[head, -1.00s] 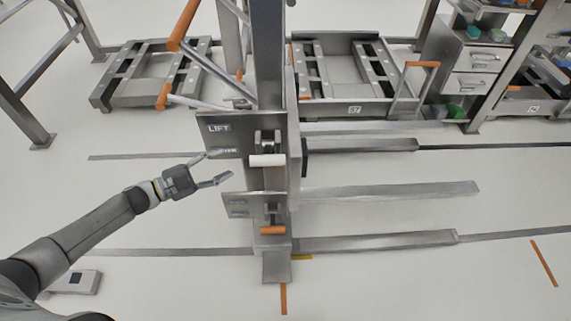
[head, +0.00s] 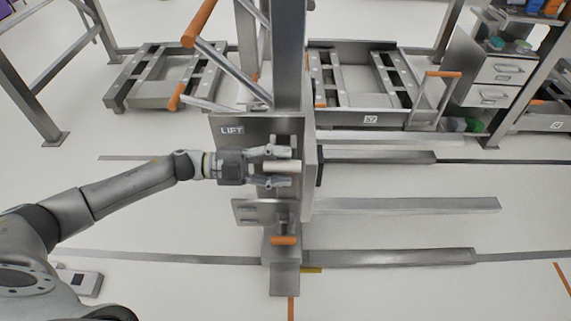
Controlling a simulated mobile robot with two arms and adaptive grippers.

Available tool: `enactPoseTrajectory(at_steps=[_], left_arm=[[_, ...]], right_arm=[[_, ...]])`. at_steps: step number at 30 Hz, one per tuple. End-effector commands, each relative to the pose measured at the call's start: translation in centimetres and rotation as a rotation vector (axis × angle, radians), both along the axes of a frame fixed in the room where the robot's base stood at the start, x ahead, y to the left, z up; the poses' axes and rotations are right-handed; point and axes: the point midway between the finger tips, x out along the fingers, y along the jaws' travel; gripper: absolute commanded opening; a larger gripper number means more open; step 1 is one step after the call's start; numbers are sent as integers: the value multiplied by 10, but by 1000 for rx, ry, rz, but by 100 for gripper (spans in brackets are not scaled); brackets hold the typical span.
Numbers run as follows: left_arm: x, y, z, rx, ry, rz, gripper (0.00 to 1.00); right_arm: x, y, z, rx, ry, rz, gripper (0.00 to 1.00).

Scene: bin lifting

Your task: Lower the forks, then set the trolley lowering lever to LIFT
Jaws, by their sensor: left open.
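The trolley's upright mast (head: 288,75) stands in the middle of the head view. A grey plate on it carries a LIFT label (head: 231,130). The lever's short white handle (head: 284,166) sticks out in front of this plate, below and right of the label. My left gripper (head: 281,167) is open, with one finger above the white handle and one below it; I cannot tell whether they touch it. Long grey bars, among them a fork (head: 405,205), extend right from the mast, low over the floor. My right gripper is not in view.
An orange-ended lower lever (head: 283,240) sits near the mast's foot. Orange grips (head: 199,22) on slanted bars rise at the upper left. Wheeled bin frames (head: 165,75) stand behind, with a drawer cabinet (head: 490,75) at the right. The front floor is mostly clear.

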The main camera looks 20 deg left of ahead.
Motion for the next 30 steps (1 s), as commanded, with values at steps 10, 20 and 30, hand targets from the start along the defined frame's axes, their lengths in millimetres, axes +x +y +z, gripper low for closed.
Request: enactPoseTrajectory(at_steps=[10,20,30], left_arm=[[4,-12,0,1,-1,1,46],[4,-12,0,1,-1,1,16],[4,-12,0,1,-1,1,0]], right_arm=[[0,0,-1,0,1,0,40],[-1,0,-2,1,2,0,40],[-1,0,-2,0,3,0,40]])
